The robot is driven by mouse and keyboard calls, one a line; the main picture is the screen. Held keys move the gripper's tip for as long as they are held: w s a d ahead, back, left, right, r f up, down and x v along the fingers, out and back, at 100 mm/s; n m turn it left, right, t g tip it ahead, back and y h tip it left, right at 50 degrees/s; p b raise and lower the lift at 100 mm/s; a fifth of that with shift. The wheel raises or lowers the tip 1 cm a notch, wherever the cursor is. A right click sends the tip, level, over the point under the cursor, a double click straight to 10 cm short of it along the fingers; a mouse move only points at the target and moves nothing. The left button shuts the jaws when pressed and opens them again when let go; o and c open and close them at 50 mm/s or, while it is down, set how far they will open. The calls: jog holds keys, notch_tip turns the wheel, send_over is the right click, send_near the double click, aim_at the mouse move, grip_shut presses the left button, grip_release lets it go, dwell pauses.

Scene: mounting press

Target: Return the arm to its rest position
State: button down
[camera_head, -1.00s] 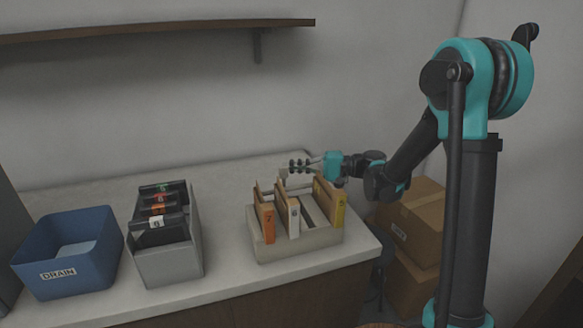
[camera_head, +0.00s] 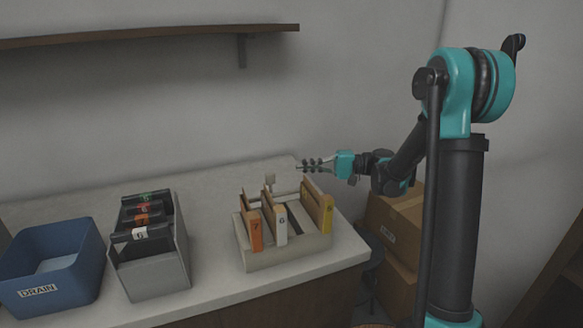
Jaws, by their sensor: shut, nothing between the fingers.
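My gripper (camera_head: 312,165) is at the end of my teal and black arm, to the right of the picture's middle. It points left, shut and empty, above the back right part of the counter. It appears just above and behind the wooden rack (camera_head: 285,256), apart from it. The rack holds upright brown boards with an orange tab (camera_head: 256,234), a white tab (camera_head: 282,227) and a yellow tab (camera_head: 327,218). My arm's column stands at the right.
A grey bin (camera_head: 158,276) with several black numbered frames stands left of the rack. A blue DRAIN tub (camera_head: 75,292) is at the far left. A shelf (camera_head: 150,36) is on the wall. Cardboard boxes (camera_head: 393,230) stand right of the counter (camera_head: 213,196).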

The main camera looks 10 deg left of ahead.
jog(key=shift+d, duration=0.3)
jog(key=shift+f, duration=0.1)
